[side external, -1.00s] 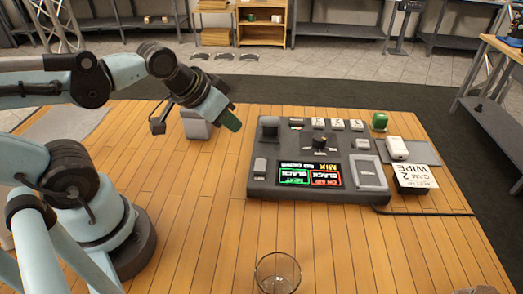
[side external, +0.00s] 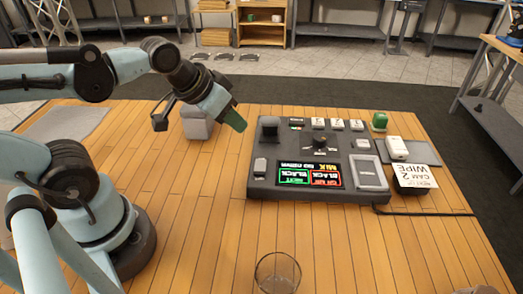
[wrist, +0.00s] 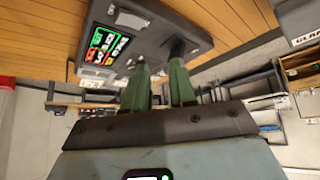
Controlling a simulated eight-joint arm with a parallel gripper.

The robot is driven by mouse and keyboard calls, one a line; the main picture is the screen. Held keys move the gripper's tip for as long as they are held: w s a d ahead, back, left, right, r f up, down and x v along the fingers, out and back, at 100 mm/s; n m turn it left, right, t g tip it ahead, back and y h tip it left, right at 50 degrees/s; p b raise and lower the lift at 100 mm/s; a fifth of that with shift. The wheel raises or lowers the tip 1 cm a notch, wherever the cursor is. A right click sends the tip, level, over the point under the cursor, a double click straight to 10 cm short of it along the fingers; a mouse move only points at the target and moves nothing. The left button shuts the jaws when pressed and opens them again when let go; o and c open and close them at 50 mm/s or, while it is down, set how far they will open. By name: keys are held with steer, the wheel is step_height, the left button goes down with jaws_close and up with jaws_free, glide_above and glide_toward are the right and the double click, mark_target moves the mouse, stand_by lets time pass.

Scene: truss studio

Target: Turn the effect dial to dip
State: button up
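The black effect dial (side external: 319,141) is a round knob on a light-marked plate in the upper middle of the dark grey console (side external: 290,193). The console also shows in the wrist view (wrist: 150,40), with its lit screen (wrist: 103,45). I cannot make out the dial there. My gripper (side external: 238,124) is in the air left of the console, well apart from the dial. Its two green fingers (wrist: 159,84) stand apart with nothing between them.
A dark upright lever (side external: 270,127) stands at the console's upper left, between my gripper and the dial. A green object (side external: 379,120), white device (side external: 397,148) and "CAM 2 WIPE" card (side external: 416,178) are right; a glass (side external: 278,272) stands in front.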

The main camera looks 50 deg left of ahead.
steer(key=o, duration=0.6)
steer(key=w+r+n, duration=0.1)
steer(key=w, duration=0.1)
steer(key=w+d+r+n+g, duration=0.1)
steer(key=w+r, duration=0.1)
steer(key=shift+w+r, duration=0.2)
steer(key=shift+r, duration=0.1)
steer(key=shift+o, duration=0.2)
steer(key=n+g, duration=0.6)
steer(key=n, duration=0.3)
glide_above(320, 138)
steer(key=f, duration=0.2)
step_height(320, 138, down, 12)
steer(key=shift+w+r, duration=0.1)
steer(key=shift+r, duration=0.15)
steer(key=c, duration=1)
